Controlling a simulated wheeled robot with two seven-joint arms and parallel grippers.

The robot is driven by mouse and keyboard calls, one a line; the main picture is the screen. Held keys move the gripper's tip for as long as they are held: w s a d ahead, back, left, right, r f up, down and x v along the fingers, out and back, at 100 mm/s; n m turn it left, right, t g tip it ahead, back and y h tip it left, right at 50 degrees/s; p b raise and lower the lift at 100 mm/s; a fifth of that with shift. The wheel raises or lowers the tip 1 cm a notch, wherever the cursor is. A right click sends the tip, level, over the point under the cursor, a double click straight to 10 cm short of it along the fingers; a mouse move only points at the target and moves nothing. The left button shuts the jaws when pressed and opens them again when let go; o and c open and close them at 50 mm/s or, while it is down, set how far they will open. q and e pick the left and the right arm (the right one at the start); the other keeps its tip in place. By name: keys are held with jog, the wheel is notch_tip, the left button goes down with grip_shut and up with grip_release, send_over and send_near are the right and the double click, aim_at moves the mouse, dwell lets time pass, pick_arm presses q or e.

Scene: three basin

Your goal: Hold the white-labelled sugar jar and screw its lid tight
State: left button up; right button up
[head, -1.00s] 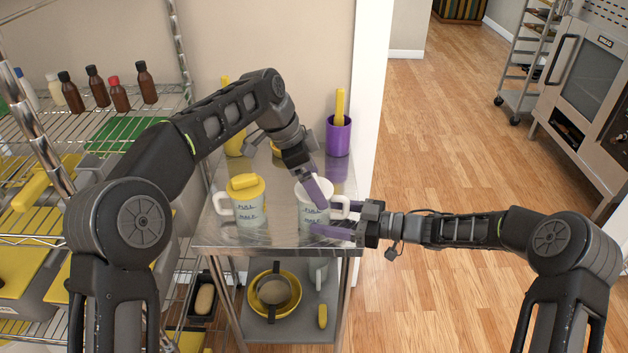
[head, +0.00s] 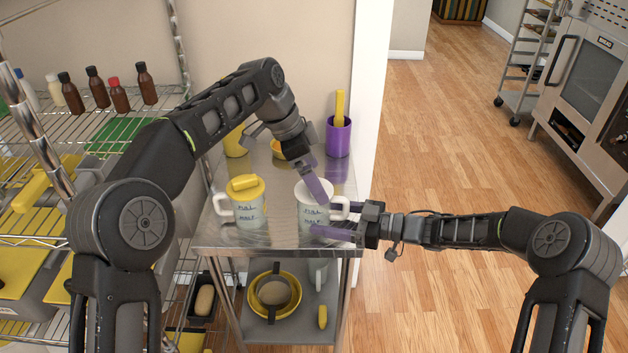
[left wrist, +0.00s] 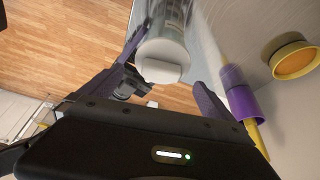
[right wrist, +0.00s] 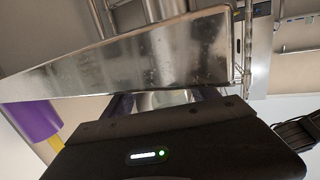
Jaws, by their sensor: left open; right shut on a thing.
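A white-lidded jar (head: 311,213) with blue markings and a white handle stands upright on the metal cart top in the head view. Its white lid (head: 314,188) is on top; whether it sits tight I cannot tell. My right gripper (head: 326,220) comes in from the right and is shut on the jar, low on its body. My left gripper (head: 321,194) reaches down at the lid, open. In the left wrist view, its fingers stand on either side of the lid's white knob (left wrist: 160,70), with visible gaps. In the right wrist view the jar is mostly hidden.
A similar jar with a yellow lid (head: 246,205) stands to the left on the cart top (head: 275,236). A purple cup (head: 338,138) stands behind, near the wall. Yellow bowls (head: 274,311) lie on the shelf below. A wire rack is at the left.

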pick_arm(q)
jog(key=shift+r, duration=1.45)
jog(key=s+d+r+n+t+y, duration=0.2)
jog(key=s+d+r+n+y, duration=0.1)
jog(key=s+d+r, duration=0.25)
jog(key=shift+w+a+r+n+t+y, duration=0.15)
jog(key=shift+a+n+t+y, duration=0.45)
jog(key=shift+n, duration=1.95)
jog(key=shift+w+a+r+n+y, duration=0.15)
jog(key=shift+a+n, duration=0.8)
jog(key=shift+n, duration=1.55)
jog(key=shift+w+a+n+t+y, duration=0.3)
jog(key=shift+a+n, duration=0.5)
jog(key=shift+n, duration=1.75)
jog(key=shift+s, duration=0.1)
